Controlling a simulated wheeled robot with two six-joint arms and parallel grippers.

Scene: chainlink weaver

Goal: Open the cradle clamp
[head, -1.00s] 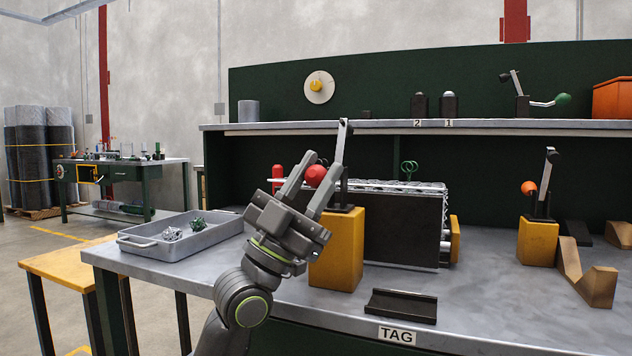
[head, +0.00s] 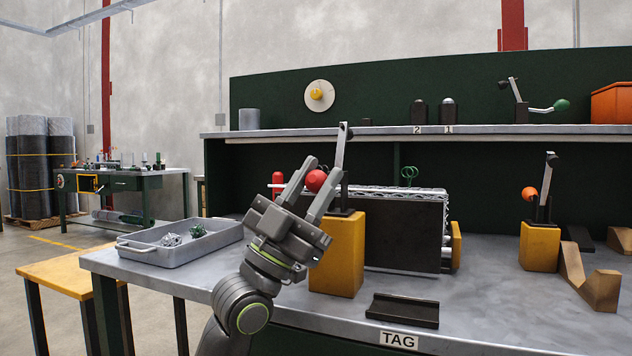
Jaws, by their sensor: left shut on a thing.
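A clamp stands on a yellow block (head: 338,262) at the front of a dark cradle (head: 405,232) on the bench. Its metal lever arm (head: 341,150) stands up, leaning slightly, with a dark tip at the top. Its red ball knob (head: 316,180) sits between the fingers of my left gripper (head: 318,177), which is shut on it. The fingers partly hide the clamp's handle and pivot. A similar clamp with an orange knob (head: 529,194) stands on another yellow block (head: 539,246) at the right. My right gripper is out of view.
A grey tray (head: 140,252) with small silvery and green pieces lies at the left. A dark bracket (head: 402,310) lies at the front edge above the TAG label. Brown wedge blocks (head: 600,291) stand at the far right. The bench between is clear.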

